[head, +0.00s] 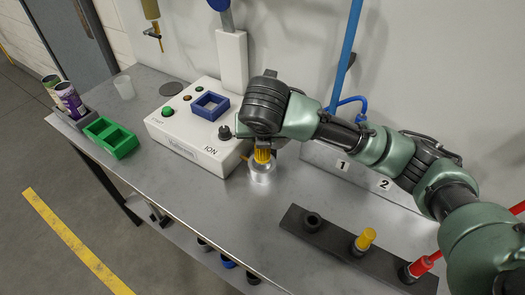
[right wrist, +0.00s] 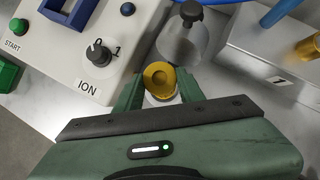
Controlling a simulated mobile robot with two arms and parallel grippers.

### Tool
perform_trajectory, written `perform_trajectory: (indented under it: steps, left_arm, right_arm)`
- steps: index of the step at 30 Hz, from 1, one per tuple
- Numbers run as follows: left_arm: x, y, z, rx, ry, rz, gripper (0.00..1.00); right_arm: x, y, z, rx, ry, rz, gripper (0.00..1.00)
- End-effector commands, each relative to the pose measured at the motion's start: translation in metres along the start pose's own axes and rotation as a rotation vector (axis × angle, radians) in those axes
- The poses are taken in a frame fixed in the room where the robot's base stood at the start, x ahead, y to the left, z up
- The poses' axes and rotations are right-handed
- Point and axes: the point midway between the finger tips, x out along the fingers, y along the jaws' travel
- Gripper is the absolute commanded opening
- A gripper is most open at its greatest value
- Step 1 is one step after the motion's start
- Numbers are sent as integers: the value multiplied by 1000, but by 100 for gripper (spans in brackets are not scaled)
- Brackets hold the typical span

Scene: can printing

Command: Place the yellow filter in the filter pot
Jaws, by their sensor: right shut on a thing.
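The yellow filter (head: 262,156) is ribbed and upright, directly above or at the mouth of the silver filter pot (head: 262,175) on the grey table. My right gripper (head: 262,143) is shut on the filter from above. In the right wrist view the round yellow top of the filter (right wrist: 159,78) sits between the two green fingers of the right gripper (right wrist: 159,88). A pale bit of what looks like the pot shows just below it. How deep the filter sits in the pot cannot be told. My left gripper is not in view.
A white control box (head: 190,130) with knob and buttons stands close left of the pot. A dark rack (head: 330,240) with an empty holder, a yellow piece (head: 365,239) and a red piece (head: 420,266) lies front right. A green tray (head: 111,137) is left. The front middle table is clear.

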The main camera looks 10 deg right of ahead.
Motion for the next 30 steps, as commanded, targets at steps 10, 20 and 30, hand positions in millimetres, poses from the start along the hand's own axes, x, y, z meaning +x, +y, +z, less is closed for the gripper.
perform_trajectory:
  steps: [10, 20, 30]
  left_arm:
    - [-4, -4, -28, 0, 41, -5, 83]
    - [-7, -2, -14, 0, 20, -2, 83]
    - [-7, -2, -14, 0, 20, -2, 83]
  right_arm:
    - [29, -1, -19, 0, 2, -1, 0]
    - [55, 0, -35, 0, -2, 0, 0]
    - [56, 0, -36, 0, -1, 0, 60]
